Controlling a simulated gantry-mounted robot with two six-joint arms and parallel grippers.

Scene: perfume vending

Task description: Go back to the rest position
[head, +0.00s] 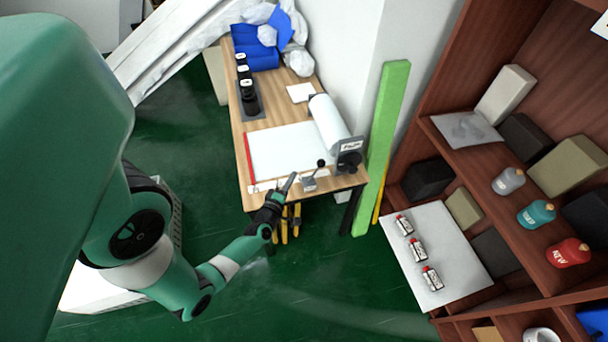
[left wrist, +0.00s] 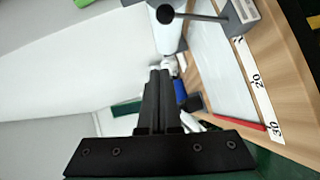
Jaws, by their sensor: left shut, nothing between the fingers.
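My left gripper (head: 289,184) is at the near edge of the wooden table (head: 237,150) in the head view, beside the small stamp-like device with a black knob (head: 309,183). In the left wrist view its two black fingers (left wrist: 160,75) lie together, shut with nothing between them. The device's black knob (left wrist: 166,14) shows above the fingers there, apart from them. My right gripper is not in view.
The table holds a paper roll (head: 328,122), a white sheet (head: 290,150), black bottles (head: 247,90) and a blue bin (head: 262,58). A green post (head: 381,148) stands right of it. A wooden shelf (head: 460,170) holds colored bottles and boxes. Green floor is open in front.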

